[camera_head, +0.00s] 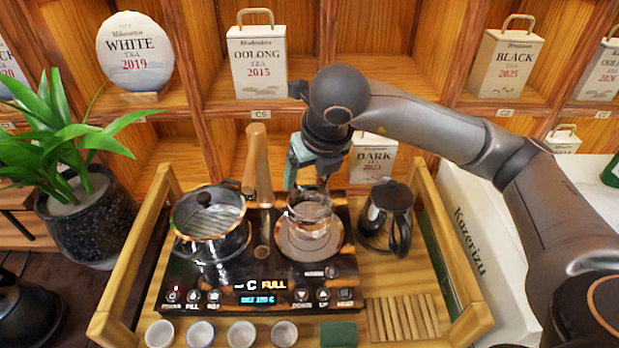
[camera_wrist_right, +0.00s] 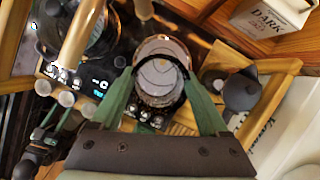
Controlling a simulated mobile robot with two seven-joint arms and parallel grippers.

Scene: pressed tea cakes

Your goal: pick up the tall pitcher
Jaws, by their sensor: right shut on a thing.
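The clear glass pitcher (camera_head: 310,207) is over the right-hand round plate of the black cooker; I cannot tell whether its base touches the plate. My right gripper (camera_head: 307,186) comes down from above and is shut on the pitcher's upper part. In the right wrist view, its green fingers (camera_wrist_right: 158,72) lie on either side of the round glass pitcher (camera_wrist_right: 160,90). The far side of the pitcher's rim is partly hidden by the gripper. My left gripper (camera_wrist_right: 58,112) shows only in the right wrist view, at lower left, with its green fingers apart and empty.
A dark kettle (camera_head: 388,215) stands close on the right. Several white cups (camera_head: 241,334) line the front. Shelves with tea tins (camera_head: 258,62) rise behind; a tray rail (camera_head: 455,240) bounds the right.

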